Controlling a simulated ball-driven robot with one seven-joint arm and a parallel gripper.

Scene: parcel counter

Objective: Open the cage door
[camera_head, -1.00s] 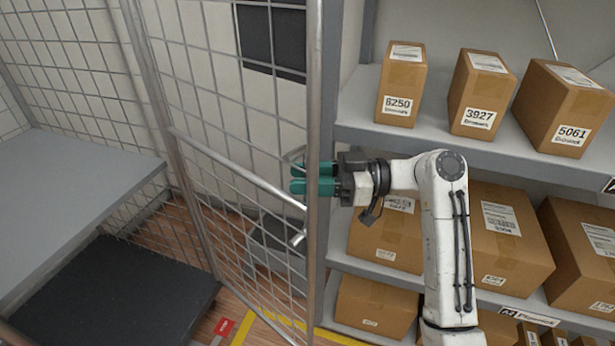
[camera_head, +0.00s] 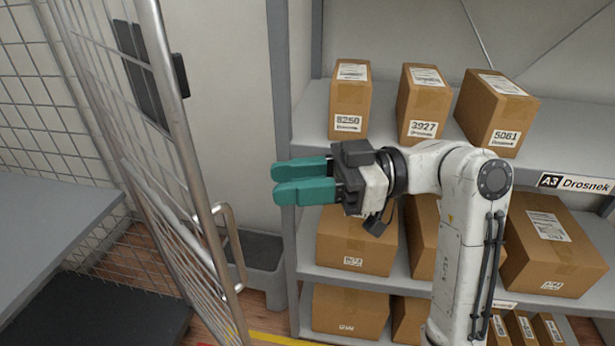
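The cage door (camera_head: 190,165) is a steel mesh panel with a tubular frame, seen at a steep slant in the left half of the view. Its bent bar handle (camera_head: 232,250) sticks out near the lower part of its free edge. My gripper (camera_head: 290,181), with two teal fingers, is in mid-view, to the right of the door's edge and above the handle in the picture. A clear gap shows between the fingertips and the door frame. The fingers lie side by side, apparently together, with nothing visible between them.
A grey shelf (camera_head: 430,120) with cardboard boxes stands behind and right of my arm. A grey surface (camera_head: 50,225) and a black platform (camera_head: 110,315) lie at the left.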

